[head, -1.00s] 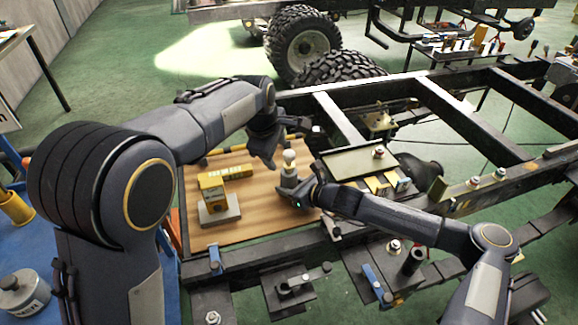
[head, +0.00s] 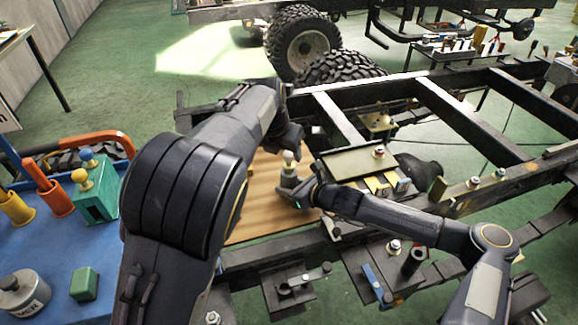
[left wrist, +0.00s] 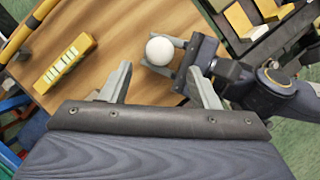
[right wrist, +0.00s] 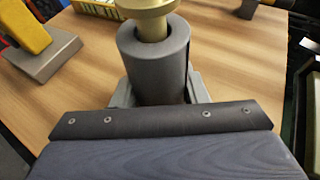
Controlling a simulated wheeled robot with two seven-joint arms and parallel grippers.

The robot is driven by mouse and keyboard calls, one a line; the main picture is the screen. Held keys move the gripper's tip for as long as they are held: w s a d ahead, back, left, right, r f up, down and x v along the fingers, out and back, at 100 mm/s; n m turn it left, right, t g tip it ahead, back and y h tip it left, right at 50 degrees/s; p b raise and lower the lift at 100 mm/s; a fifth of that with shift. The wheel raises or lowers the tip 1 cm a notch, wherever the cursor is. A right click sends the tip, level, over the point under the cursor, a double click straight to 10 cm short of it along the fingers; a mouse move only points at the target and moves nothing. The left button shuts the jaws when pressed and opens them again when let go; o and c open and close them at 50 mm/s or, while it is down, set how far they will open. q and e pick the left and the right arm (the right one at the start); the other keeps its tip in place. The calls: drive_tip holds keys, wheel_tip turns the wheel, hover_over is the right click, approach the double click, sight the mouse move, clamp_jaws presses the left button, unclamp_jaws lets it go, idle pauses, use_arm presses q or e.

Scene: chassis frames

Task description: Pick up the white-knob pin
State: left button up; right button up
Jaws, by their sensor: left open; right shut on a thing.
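The white-knob pin (head: 289,157) stands upright in a dark grey cylinder (head: 289,177) on the wooden board (head: 262,205). Its white ball (left wrist: 160,51) shows in the left wrist view, just beyond my left fingertips. The right wrist view shows its brass-coloured shank (right wrist: 151,22) rising from the cylinder (right wrist: 155,65); the ball is out of that frame. My right gripper (right wrist: 160,92) is shut on the cylinder. My left gripper (left wrist: 160,80) is open and empty, close to the knob. In the head view its fingers are mostly hidden by my left arm.
A yellow slotted block (left wrist: 65,62) lies on the board. A yellow part on a grey base (right wrist: 45,50) stands there too. A blue cart (head: 55,250) at left holds a teal block (head: 97,195) with knobbed pins and a green block (head: 85,284). Chassis rails (head: 455,110) lie right.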

sight(290, 160)
use_arm(q)
drive_tip(key=x, duration=0.3)
drive_tip(key=w+x, duration=0.1)
drive_tip(key=x, duration=0.3)
drive_tip(key=shift+d, duration=0.15)
use_arm(e)
drive_tip(key=shift+d+f, duration=0.15)
drive_tip(key=shift+f, duration=0.2)
use_arm(q)
drive_tip(key=shift+c, duration=0.2)
drive_tip(key=c, duration=1.1)
wheel_tip(290, 160, up, 10)
drive_tip(key=shift+r, duration=0.1)
drive_tip(key=shift+c, duration=0.2)
drive_tip(key=shift+w, duration=0.1)
use_arm(e)
drive_tip(key=o, duration=1.1)
drive_tip(key=shift+o, duration=0.2)
drive_tip(key=shift+r, duration=0.1)
